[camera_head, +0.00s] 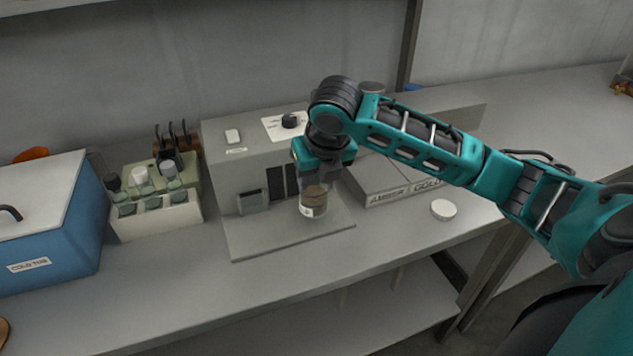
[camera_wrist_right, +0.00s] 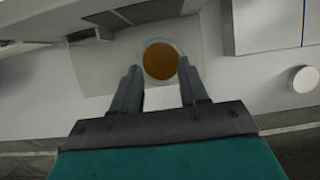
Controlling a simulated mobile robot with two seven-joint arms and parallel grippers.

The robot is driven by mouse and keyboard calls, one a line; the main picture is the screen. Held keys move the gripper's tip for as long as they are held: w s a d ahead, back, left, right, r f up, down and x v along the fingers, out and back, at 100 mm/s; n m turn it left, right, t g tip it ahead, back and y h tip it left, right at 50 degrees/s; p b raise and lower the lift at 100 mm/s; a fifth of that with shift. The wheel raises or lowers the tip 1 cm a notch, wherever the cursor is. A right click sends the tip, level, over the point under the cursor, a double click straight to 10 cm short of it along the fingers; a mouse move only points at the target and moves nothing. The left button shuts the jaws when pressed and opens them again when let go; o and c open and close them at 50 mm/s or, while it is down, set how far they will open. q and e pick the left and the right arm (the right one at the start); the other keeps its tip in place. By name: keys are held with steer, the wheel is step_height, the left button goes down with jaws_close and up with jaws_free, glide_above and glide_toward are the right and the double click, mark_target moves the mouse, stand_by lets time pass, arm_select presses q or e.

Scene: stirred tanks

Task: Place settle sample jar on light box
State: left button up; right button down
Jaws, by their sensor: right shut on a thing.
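The sample jar (camera_head: 313,204) is clear glass with brown contents and a small pale label. It is upright over the flat plate (camera_head: 255,240) in front of a grey bench unit (camera_head: 228,165); I cannot tell whether its base touches the plate. My right gripper (camera_head: 316,181) points down and is shut on the jar's upper part. In the right wrist view the jar (camera_wrist_right: 161,62) shows as an amber disc between the fingertips. A low grey box (camera_head: 385,190) marked "AMBER" and "GOLD" stands to the right, partly behind my arm. My left gripper is not in view.
A white round lid (camera_head: 443,209) lies right of the plate. A rack of several bottles (camera_head: 155,220) and a blue cold tub (camera_head: 50,225) stand on the left. The bench front (camera_head: 200,290) is clear.

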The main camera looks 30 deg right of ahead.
steer(key=shift+f, duration=0.9)
steer(key=c, duration=0.6)
jaws_free()
steer(key=v, duration=1.2)
